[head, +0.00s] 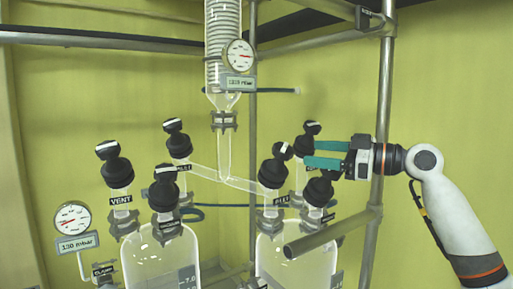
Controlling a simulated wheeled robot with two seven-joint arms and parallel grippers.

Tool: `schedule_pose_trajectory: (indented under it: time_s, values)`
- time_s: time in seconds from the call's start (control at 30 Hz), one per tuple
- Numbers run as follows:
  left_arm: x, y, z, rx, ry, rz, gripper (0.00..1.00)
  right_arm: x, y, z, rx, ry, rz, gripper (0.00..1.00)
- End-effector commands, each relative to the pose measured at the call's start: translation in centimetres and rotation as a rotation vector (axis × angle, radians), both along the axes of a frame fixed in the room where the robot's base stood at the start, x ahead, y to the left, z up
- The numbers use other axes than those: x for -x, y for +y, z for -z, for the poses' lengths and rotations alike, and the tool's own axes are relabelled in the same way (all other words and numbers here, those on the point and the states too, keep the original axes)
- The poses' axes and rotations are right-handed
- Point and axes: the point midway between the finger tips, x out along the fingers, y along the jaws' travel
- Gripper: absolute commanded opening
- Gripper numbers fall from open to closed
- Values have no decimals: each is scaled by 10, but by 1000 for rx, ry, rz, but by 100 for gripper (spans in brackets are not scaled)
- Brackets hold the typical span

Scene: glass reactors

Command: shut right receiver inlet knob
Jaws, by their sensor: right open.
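The right receiver (292,262) is a clear glass vessel with several black knobs on its neck tubes. One black knob (273,173) is at the left, with a tilted white-marked cap and a small label too blurred to read surely. A second knob (303,146) is at the back and a third (318,192) is at the front right. I cannot tell which is the inlet knob. My right gripper (309,154) is open, its teal fingers pointing left close to the back knob. I cannot tell whether they touch it. My left gripper is not in view.
The left receiver (155,263) carries similar knobs, one labelled VENT (121,199). A glass tube (224,150) branches down to both receivers from the coiled condenser (216,45). A metal post (383,110) stands behind my right gripper, and a thick metal bar (325,236) crosses below.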

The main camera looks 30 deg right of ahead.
Motion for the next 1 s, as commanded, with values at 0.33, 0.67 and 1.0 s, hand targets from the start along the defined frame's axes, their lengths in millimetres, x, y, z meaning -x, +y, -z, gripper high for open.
schedule_pose_trajectory:
  time_s: [0.33,0.67,1.0]
  values:
    - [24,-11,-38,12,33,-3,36,-47,30,-7,-3,1,-3,67]
    - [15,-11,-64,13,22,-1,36,-92,57,-3,-4,0,0,67]
    - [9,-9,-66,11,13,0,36,-100,63,1,0,1,1,67]
